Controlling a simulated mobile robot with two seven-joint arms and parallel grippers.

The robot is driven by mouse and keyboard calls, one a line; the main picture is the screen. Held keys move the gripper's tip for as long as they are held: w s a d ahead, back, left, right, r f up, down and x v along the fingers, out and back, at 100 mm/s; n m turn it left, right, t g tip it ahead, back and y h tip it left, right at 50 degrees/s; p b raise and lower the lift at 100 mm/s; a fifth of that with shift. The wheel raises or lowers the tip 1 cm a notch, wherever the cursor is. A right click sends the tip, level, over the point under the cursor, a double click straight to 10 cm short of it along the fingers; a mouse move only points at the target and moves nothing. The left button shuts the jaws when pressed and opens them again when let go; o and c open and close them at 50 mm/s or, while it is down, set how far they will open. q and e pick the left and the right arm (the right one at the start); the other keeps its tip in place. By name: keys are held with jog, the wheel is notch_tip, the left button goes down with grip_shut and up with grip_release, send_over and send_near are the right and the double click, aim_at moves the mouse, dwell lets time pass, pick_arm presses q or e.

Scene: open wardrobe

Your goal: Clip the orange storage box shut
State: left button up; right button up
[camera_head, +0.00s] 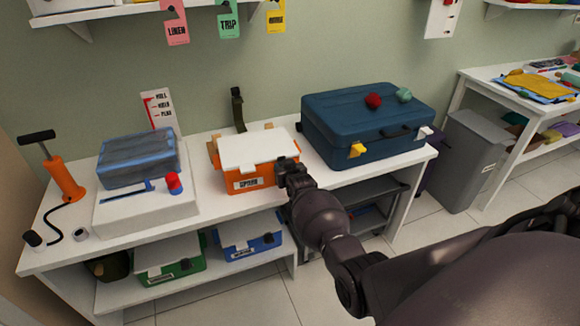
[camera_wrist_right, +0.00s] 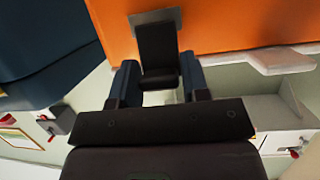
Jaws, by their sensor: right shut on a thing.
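The orange storage box (camera_head: 240,180) stands on the white bench, with its white lid (camera_head: 255,149) lying over the top. A label is on its front. My right gripper (camera_head: 287,164) is at the box's right side. In the right wrist view, the orange wall (camera_wrist_right: 230,25) fills the top, and a dark clip (camera_wrist_right: 157,45) hangs on it. My right gripper (camera_wrist_right: 158,84) has its fingers on both sides of the clip's lower end and is shut on it. Whether the clip is latched cannot be told. My left gripper is not in view.
A blue suitcase (camera_head: 365,128) stands close right of the box. A clear blue-tinted case (camera_head: 138,158) on a white unit and an orange pump (camera_head: 64,180) are at the left. Green (camera_head: 170,262) and blue (camera_head: 247,240) boxes sit on the lower shelf. Bench space before the box is clear.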

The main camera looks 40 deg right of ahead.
jog(key=shift+w+r+g+p, duration=0.2)
jog(key=shift+r+g+p, duration=0.1)
jog(key=shift+r, duration=0.2)
jog(key=shift+w+d+g, duration=0.1)
jog(key=shift+g, duration=0.2)
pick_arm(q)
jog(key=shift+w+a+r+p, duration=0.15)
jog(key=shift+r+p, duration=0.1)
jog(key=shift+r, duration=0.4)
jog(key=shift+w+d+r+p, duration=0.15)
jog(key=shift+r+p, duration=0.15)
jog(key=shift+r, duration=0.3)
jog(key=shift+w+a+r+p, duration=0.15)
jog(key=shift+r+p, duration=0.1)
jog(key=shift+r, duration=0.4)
pick_arm(e)
jog(key=shift+w+d+f+g+y, duration=0.1)
jog(key=shift+w+g+y, duration=0.25)
jog(key=shift+g, duration=0.35)
jog(key=shift+s, duration=0.1)
jog(key=o, duration=0.8)
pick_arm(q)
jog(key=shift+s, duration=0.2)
pick_arm(e)
jog(key=shift+s, duration=0.1)
